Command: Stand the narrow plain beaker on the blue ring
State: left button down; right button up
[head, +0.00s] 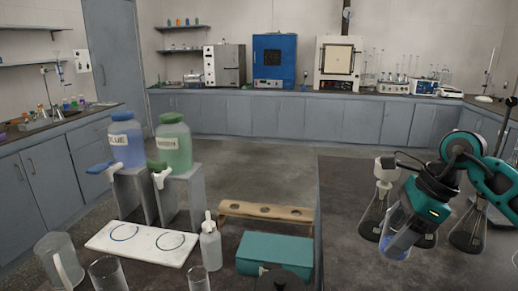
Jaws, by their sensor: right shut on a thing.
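My right gripper (412,218) is at the right, above the dark bench. It is shut on a clear, bluish beaker (397,243), which hangs tilted below it. The gripper hides the beaker's upper part, so I cannot tell whether it is plain. The blue ring (125,232) is marked on the left of a white board (143,255); nothing stands on it. A dark ring (170,241) is beside it. Two clear beakers (108,275) (198,280) stand at the bottom edge, partly cut off. My left gripper is not in view.
A clear jug (60,262) stands left of the board. Blue (127,140) and green (174,145) dispenser bottles stand on grey blocks behind it. A wash bottle (210,245), wooden rack (265,211) and teal box (275,254) lie to its right. Flasks (468,232) stand near my right gripper.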

jog(key=s+a+f+n+g+h, duration=0.2)
jog(key=s+a+f+n+g, duration=0.1)
jog(key=n, duration=0.8)
jog(key=s+a+f+n+g+h, duration=0.2)
jog(key=a+n, duration=0.3)
jog(key=n, duration=0.5)
jog(key=shift+s+a+f+n+g, duration=0.3)
jog(key=shift+s+f+n+g, duration=0.15)
jog(key=shift+s, duration=0.35)
jog(key=shift+s+a+f, duration=0.1)
